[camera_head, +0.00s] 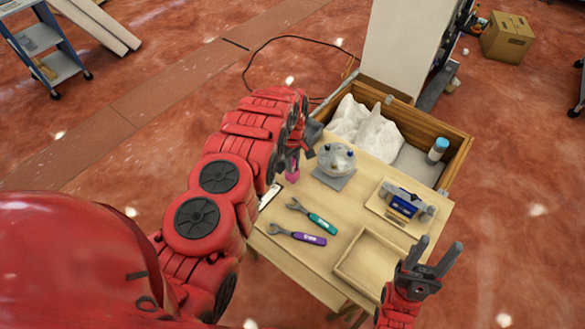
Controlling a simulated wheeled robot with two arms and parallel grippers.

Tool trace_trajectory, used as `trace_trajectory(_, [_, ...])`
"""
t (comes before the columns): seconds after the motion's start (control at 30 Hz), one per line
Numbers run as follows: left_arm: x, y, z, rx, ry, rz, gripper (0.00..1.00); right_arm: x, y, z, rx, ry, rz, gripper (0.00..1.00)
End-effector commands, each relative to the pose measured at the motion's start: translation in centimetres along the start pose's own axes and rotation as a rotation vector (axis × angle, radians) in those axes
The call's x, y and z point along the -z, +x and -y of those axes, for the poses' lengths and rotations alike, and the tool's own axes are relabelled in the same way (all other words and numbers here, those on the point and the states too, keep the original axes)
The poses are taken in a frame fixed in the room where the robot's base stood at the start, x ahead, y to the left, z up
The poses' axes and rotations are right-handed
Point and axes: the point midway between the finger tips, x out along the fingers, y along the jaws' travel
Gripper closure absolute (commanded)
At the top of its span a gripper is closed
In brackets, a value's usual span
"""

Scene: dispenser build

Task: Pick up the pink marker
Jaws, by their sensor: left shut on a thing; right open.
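The pink marker (292,167) shows as a small pink piece just below my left gripper (307,140), near the table's far-left edge. My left gripper is shut on it; the arm hides much of the fingers and part of the marker. My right gripper (440,246) is open and empty, with its two fingers apart, at the table's front right corner by the wooden tray.
The wooden table (345,210) holds a teal-handled wrench (318,221), a purple-handled wrench (303,238), a clear dome (336,158), a blue device (405,205) and an empty tray (366,262). A wooden crate (450,133) behind holds white material and a blue-capped bottle (437,150).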

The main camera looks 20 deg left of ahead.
Motion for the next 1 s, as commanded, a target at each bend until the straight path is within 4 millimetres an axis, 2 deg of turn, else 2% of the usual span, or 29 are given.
trace_trajectory(0.47, [0.1, -0.5, -0.1, -0.001, 0.0, -0.001, 1.0, 0.0, -0.2, 0.0, 0.0, 0.0, 0.0, 0.49])
trace_trajectory(0.67, [0.0, -1.9, -0.1, 0.0, -0.001, 0.001, 1.0, -0.1, -0.8, 0.0, 0.0, 0.0, 0.0, 0.49])
trace_trajectory(1.0, [0.0, -5.7, -0.1, -0.002, 0.0, -0.001, 1.0, -0.4, -2.2, 0.1, 0.0, 0.0, 0.0, 0.49])
